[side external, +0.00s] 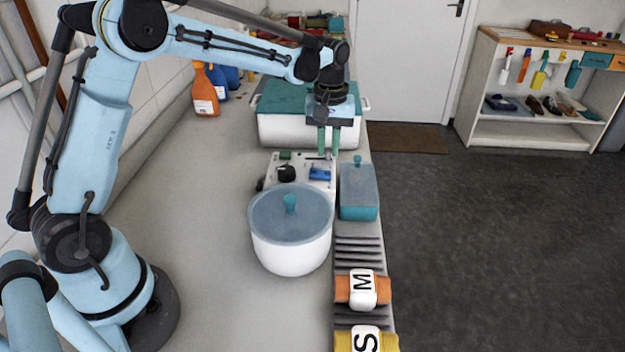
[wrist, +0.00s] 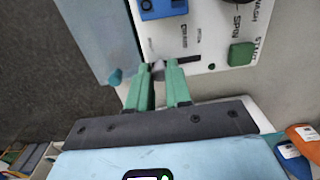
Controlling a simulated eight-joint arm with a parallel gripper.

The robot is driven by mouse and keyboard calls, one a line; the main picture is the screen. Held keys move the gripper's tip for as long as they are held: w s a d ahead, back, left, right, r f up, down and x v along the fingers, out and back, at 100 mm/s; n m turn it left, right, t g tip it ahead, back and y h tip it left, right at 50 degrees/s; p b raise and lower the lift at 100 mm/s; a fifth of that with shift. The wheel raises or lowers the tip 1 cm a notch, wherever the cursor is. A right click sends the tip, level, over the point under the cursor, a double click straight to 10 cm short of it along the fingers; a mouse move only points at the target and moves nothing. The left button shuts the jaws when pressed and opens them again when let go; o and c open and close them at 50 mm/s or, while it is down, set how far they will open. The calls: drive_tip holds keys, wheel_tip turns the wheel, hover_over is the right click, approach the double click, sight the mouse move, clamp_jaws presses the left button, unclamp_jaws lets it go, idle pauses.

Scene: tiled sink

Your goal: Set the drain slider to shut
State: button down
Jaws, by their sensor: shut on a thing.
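The white control panel (side external: 302,160) lies on the counter and also shows in the wrist view (wrist: 212,30), with printed labels including DRAIN, SPIN, WASH and START. A dark slot (wrist: 189,62) runs beside the DRAIN label. My gripper (side external: 328,155) points down at the panel's far right part. In the wrist view its green fingers (wrist: 158,67) are close together at the end of the slot, shut on the drain slider. The slider is mostly hidden between the fingertips, so its exact position along the slot cannot be told.
A blue part (wrist: 162,8), a green button (wrist: 242,53) and a black knob (side external: 286,173) stand on the panel. A lidded white pot (side external: 290,250) is in front, a teal box (side external: 358,195) at right, and a large teal-lidded tub (side external: 280,128) behind.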

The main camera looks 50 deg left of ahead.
drive_tip(key=c, duration=1)
unclamp_jaws()
drive_tip(key=shift+w+d, duration=0.15)
drive_tip(key=shift+c, duration=0.2)
drive_tip(key=shift+r, duration=0.15)
wheel_tip(320, 180, up, 12)
drive_tip(key=m+t, duration=0.4)
drive_tip(key=m, duration=0.1)
approach(328, 151)
drive_tip(key=s+d+r, duration=0.2)
drive_tip(key=s+r, duration=0.2)
drive_tip(key=s, duration=0.2)
drive_tip(key=s+f+m+t, duration=0.1)
drive_tip(key=s+f, duration=0.1)
drive_tip(key=s+f+m+t, duration=0.1)
drive_tip(key=s+f, duration=0.1)
drive_tip(key=s, duration=0.1)
drive_tip(key=s+d+f+m+t, duration=0.1)
drive_tip(key=s+f, duration=0.1)
drive_tip(key=shift+s+m, duration=0.3)
drive_tip(key=shift+s+d+f, duration=0.1)
drive_tip(key=shift+s+f, duration=0.2)
drive_tip(key=shift+f, duration=0.1)
